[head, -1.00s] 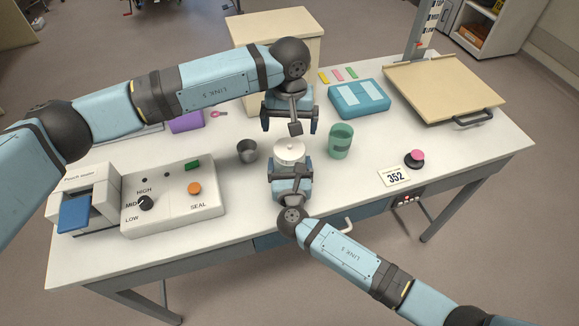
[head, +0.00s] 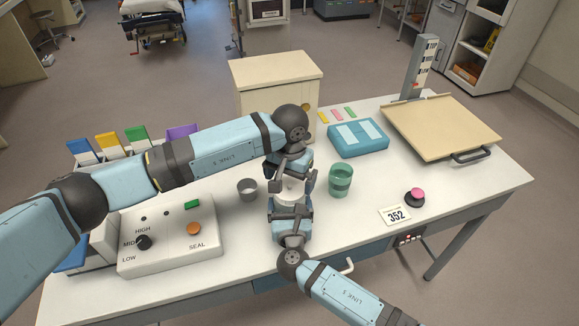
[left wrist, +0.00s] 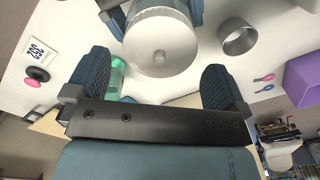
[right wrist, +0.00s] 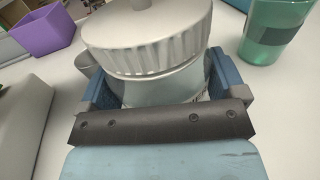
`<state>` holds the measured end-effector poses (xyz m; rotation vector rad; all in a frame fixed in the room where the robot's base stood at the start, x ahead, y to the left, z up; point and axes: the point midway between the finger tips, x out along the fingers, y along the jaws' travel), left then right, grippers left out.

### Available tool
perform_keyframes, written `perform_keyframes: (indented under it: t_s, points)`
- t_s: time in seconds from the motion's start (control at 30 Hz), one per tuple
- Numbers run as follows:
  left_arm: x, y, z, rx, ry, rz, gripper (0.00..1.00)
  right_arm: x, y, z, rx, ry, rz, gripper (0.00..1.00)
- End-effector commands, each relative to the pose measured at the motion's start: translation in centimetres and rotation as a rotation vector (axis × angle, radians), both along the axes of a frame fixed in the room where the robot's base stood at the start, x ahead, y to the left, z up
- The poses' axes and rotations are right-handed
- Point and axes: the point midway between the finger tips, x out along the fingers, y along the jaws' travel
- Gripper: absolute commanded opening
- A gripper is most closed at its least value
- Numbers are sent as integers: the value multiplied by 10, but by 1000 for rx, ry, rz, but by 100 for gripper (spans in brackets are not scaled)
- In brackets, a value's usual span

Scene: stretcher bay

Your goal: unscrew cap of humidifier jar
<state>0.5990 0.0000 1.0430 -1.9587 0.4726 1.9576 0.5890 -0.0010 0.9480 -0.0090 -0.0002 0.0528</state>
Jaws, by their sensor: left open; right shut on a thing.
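The humidifier jar (right wrist: 160,88) stands upright on the white table, with a ribbed whitish cap (right wrist: 145,42) with a small central knob on it. My right gripper (head: 290,208) is shut on the jar's body below the cap, one finger on each side in the right wrist view. My left gripper (head: 291,182) is open above the jar, pointing down. In the left wrist view the cap (left wrist: 160,45) shows between and slightly beyond its spread fingers, with no clear contact. In the head view the left gripper hides much of the cap.
A green cup (head: 341,182) stands close right of the jar, and a small metal cup (head: 247,188) close left. A sealer control box (head: 172,237) is further left. A teal case (head: 358,139), a 352 card (head: 395,216) and a pink-topped button (head: 416,196) lie to the right.

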Motion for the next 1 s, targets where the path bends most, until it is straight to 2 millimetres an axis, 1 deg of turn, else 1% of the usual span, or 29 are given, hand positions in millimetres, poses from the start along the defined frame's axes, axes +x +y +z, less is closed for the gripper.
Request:
perform_keyframes:
  t_s: [0.03, 0.2, 0.33, 0.57, 0.67, 0.7, 0.77, 0.8, 1.0]
  points:
    - [-1, 0, -9, 0, 4, 1, 100, 0, 0, 0, 0, 0, 0, 23]
    - [0, 0, -26, 0, 2, 2, 100, 0, 0, 0, 0, 0, 0, 23]
    - [0, 0, -31, 0, 0, 1, 100, 0, 0, 0, -1, 0, 0, 23]
    - [0, 0, -31, 0, 0, 1, 100, 0, 0, 0, -1, 0, 0, 23]
    - [0, 0, -31, 0, 0, 2, 79, 0, 0, 0, -1, 0, 0, 23]
    - [0, 0, -31, 0, 0, 2, 70, 0, 0, 0, -1, 0, 0, 23]
    - [0, 0, -31, 0, 0, 2, 56, 0, 0, 0, -1, 0, 0, 23]
    - [0, 0, -31, 0, 0, 2, 55, 0, 0, 0, -1, 0, 0, 23]
    - [0, 0, -31, 0, 0, 31, 54, 0, 0, 0, -1, 0, 0, 23]
